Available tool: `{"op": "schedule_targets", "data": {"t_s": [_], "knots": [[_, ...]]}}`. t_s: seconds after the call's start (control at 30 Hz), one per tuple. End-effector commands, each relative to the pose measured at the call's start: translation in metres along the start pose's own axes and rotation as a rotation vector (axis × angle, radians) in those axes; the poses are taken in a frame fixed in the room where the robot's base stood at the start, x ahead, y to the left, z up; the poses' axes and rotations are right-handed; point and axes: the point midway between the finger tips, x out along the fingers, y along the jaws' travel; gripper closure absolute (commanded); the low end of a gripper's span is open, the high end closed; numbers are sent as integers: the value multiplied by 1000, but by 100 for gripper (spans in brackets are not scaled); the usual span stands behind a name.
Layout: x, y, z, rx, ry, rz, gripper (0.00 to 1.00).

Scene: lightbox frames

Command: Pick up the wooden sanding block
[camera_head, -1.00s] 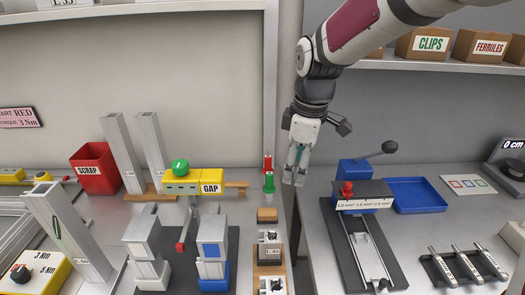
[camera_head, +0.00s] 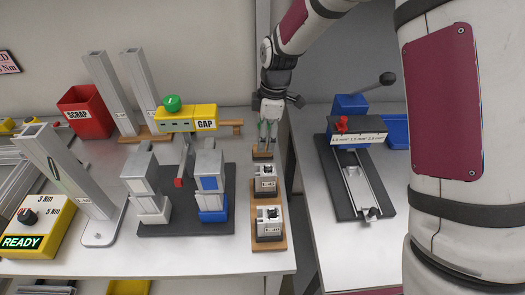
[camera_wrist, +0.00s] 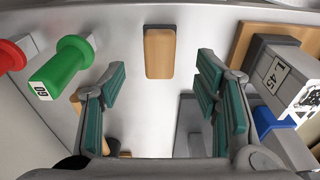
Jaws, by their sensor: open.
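The wooden sanding block (camera_wrist: 160,50) is a tan, rounded oblong with a grey layer along one edge. It lies on the light bench top and shows whole in the wrist view, straight ahead between the spread fingers. I cannot tell the exact height left between fingertips and block.
A green-handled plug (camera_wrist: 75,55) and a red one (camera_wrist: 14,55) stand left of the block in the wrist view. A wooden board (camera_head: 282,241) with two metal blocks lies close in front. A yellow GAP gauge (camera_head: 188,121) stands to the left. A bench gap runs at right.

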Motion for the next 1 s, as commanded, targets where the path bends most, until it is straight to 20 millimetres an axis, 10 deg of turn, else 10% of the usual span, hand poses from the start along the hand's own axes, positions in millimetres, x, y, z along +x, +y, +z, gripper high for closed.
{"op": "schedule_targets", "data": {"t_s": [0.73, 1.0], "knots": [[53, 1, -1, 0, 0, 1, 43], [53, 0, -1, 0, 0, 1, 96]]}}
